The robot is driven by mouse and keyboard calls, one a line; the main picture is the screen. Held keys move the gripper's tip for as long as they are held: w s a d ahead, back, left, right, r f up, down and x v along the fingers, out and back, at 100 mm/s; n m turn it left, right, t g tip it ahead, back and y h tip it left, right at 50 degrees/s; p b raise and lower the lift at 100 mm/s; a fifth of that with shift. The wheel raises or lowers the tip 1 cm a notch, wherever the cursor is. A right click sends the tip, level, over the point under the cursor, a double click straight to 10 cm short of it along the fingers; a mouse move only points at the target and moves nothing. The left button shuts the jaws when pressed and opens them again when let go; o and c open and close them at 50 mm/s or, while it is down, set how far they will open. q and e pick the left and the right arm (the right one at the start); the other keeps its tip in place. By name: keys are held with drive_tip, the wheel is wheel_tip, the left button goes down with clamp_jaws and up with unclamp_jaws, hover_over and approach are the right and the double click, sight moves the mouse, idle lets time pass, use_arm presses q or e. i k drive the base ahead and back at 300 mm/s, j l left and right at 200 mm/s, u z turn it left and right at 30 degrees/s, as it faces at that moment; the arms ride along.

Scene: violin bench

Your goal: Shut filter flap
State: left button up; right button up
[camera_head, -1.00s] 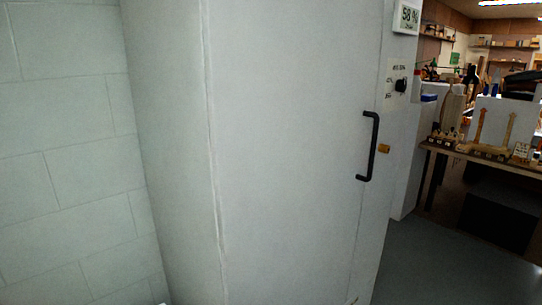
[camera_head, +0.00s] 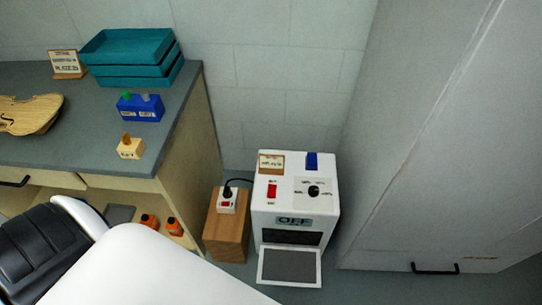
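The white machine (camera_head: 264,215) stands on the floor between the bench and the tall grey cabinet, with an "OFF" display, a red switch and a black dial on it. Its filter flap (camera_head: 290,266) hangs open at the bottom front, tilted out toward me, with a grey panel inside a white frame. A dark opening (camera_head: 291,237) shows above the flap. Part of my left arm covers the lower left of the view. Neither gripper is in view.
A wooden block (camera_head: 228,232) with a socket and plug stands left of the machine. The bench (camera_head: 95,150) at left holds teal trays (camera_head: 130,52), a blue box (camera_head: 140,107) and a violin body (camera_head: 30,114). The grey cabinet (camera_head: 430,140) with a black handle (camera_head: 436,269) closes off the right.

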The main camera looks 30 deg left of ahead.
sight(278, 265)
drive_tip(key=u, duration=0.7)
drive_tip(key=l+u, duration=0.35)
drive_tip(key=l, duration=0.2)
drive_tip(key=k+l+u, duration=0.15)
drive_tip(key=l+u, duration=0.2)
drive_tip(key=l, duration=0.15)
